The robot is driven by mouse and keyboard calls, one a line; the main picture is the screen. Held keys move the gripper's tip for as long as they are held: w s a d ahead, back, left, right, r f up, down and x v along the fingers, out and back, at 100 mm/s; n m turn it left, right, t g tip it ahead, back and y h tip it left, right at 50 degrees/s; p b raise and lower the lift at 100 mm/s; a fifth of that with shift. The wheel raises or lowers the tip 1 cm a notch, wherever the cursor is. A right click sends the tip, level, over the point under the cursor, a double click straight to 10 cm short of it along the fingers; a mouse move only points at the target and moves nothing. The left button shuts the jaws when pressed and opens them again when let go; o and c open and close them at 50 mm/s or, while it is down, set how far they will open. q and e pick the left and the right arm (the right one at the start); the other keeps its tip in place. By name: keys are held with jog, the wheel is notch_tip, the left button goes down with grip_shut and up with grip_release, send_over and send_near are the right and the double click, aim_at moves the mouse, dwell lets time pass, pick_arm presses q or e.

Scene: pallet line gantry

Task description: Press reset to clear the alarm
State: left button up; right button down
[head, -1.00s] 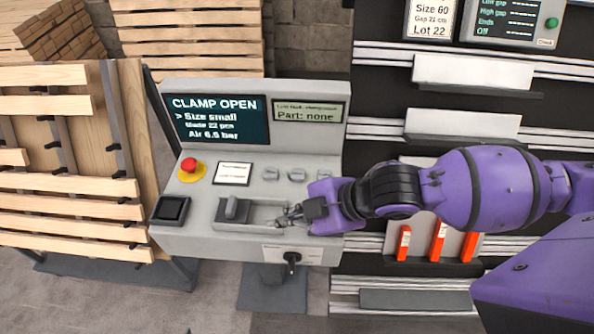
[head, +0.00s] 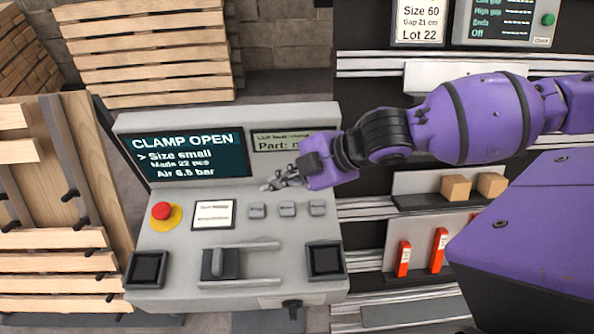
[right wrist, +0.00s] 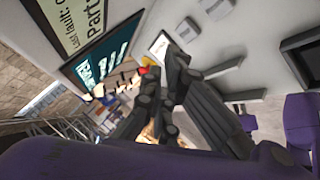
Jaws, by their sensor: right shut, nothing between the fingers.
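A grey control console (head: 180,235) stands in the middle of the head view. Its dark screen (head: 188,155) reads "CLAMP OPEN", "Size small", "Air 6.5 bar". Three small grey buttons (head: 287,209) sit in a row on its panel; their labels are too small to read. A red mushroom button (head: 161,210) on a yellow base is further left. My right gripper (head: 270,184) is shut and empty, above the panel just behind the grey buttons, near the screen's lower right. In the right wrist view its fingers (right wrist: 172,65) show near the panel. My left gripper is not in view.
A smaller display (head: 265,142), partly hidden by my right gripper, reads "Part:". A sliding lever (head: 219,264) sits between two black square pads (head: 148,268). Wooden pallets (head: 140,50) stand left and behind. Racks with small boxes (head: 456,188) are at right.

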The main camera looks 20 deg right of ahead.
jog(key=f, duration=0.1)
jog(key=b, duration=0.3)
send_over(283, 214)
notch_tip(283, 214, down, 6)
jog(key=shift+s+f, duration=0.1)
jog(key=shift+f, duration=0.8)
jog(key=shift+f, duration=0.15)
dwell(0.5)
jog(key=shift+f, duration=0.25)
